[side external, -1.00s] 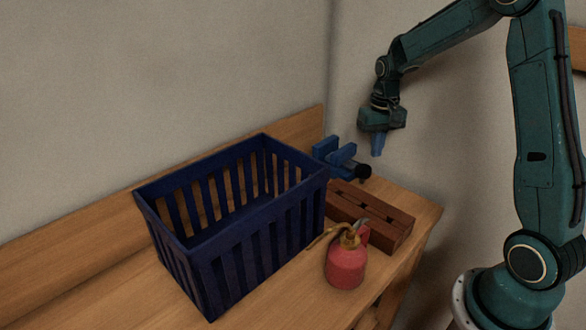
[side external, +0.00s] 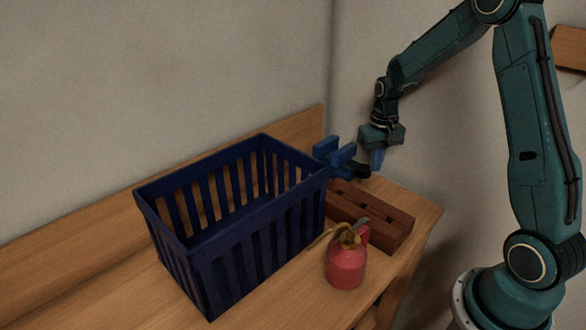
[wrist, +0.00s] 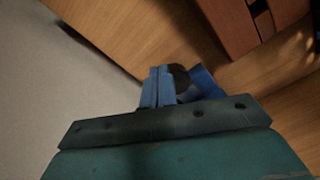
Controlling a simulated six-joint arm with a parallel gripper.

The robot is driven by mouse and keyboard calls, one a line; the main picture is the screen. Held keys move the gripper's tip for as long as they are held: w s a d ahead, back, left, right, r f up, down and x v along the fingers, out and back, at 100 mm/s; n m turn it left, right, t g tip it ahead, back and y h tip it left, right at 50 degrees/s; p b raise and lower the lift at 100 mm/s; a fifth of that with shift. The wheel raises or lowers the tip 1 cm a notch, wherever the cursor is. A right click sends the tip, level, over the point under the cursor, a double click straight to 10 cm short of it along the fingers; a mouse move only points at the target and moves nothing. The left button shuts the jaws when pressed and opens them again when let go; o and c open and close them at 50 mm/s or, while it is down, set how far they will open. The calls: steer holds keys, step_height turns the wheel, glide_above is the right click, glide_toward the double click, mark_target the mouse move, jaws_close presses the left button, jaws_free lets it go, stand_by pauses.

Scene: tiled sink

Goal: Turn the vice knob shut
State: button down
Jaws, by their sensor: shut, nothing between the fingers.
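The blue vice (side external: 333,156) stands at the back corner of the wooden bench, behind the basket's right end. Its dark round knob (side external: 362,171) faces the front right. My gripper (side external: 377,160) points down just right of the vice, with its blue fingers close beside the knob; I cannot tell whether they touch. In the wrist view my gripper's fingers (wrist: 158,84) are together and empty. The dark knob (wrist: 180,76) shows right beside them, with part of the blue vice (wrist: 206,82) further right. My gripper hides the rest of the vice there.
A dark blue slatted basket (side external: 245,252) fills the bench's middle. A red-brown slotted block (side external: 375,217) lies in front of the vice, with a red can (side external: 346,268) before it. Walls rise behind the bench (side external: 285,300).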

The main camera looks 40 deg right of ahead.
mark_target(365, 170)
steer(key=shift+f, duration=1)
steer(key=shift+w, duration=0.15)
steer(key=shift+w+a, duration=0.3)
steer(key=shift+a, duration=0.45)
stand_by(0.5)
steer(key=shift+w+a, duration=0.4)
steer(key=shift+w, duration=0.1)
stand_by(0.6)
steer(key=shift+s+a, duration=0.1)
steer(key=shift+s+a, duration=0.2)
steer(key=shift+a, duration=0.05)
stand_by(0.3)
